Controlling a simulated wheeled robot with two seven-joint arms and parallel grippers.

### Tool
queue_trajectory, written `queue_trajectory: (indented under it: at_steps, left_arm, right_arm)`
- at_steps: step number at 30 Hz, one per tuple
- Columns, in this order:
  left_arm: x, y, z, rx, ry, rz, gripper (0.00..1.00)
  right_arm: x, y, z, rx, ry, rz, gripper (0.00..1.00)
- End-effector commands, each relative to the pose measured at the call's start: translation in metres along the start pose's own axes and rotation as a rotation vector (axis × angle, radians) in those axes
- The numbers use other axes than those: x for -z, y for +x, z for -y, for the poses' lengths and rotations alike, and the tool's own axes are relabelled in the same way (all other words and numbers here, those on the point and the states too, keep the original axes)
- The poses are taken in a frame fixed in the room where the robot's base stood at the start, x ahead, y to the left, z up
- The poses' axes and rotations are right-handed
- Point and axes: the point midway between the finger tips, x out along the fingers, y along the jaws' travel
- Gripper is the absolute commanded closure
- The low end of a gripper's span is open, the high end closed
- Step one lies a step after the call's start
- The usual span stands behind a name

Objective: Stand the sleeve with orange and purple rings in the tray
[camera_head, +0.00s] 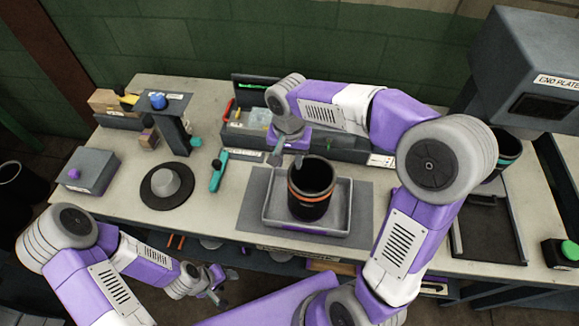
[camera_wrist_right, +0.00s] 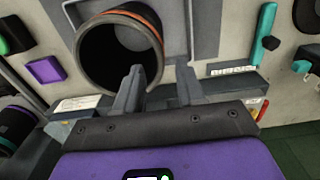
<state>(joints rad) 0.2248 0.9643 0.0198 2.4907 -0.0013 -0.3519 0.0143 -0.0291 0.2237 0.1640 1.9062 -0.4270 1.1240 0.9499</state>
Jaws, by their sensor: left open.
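A black sleeve (camera_head: 311,201) with an orange ring stands upright in the grey tray (camera_head: 346,212); I cannot make out a purple ring. In the right wrist view the open end of the sleeve (camera_wrist_right: 95,65) faces the camera, with the orange ring near its rim. My right gripper (camera_head: 288,160) is open at the sleeve's far left edge. In its wrist view the fingers (camera_wrist_right: 158,88) are apart, one over the sleeve's opening and one outside it; contact is unclear. My left gripper (camera_head: 222,287) is open and empty, low in front of the table.
The tray sits on a grey mat (camera_head: 255,205). A round dark base (camera_head: 168,186), a teal tool (camera_head: 218,171) and a grey block (camera_head: 84,171) lie to the left. Another dark sleeve (camera_head: 508,150) with a teal ring stands right, behind a black frame (camera_head: 488,225).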

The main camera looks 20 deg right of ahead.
Motion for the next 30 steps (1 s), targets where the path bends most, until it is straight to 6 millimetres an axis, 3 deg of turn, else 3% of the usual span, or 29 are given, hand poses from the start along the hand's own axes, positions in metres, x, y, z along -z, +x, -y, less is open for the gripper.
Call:
queue_trajectory:
  at_steps: [3,9,30]
  left_arm:
    - [0.000,-0.006,-0.002,0.000,0.000,0.000,0.47]
    - [0.000,-0.009,-0.003,0.000,0.000,0.000,0.47]
    - [0.000,-0.009,-0.003,0.000,0.000,0.000,0.47]
  right_arm:
    - [0.000,-0.024,0.001,0.002,-0.002,-0.002,0.61]
    - [0.000,-0.042,0.000,0.001,-0.002,0.000,0.61]
    - [0.000,-0.044,0.000,0.000,-0.001,0.001,0.61]
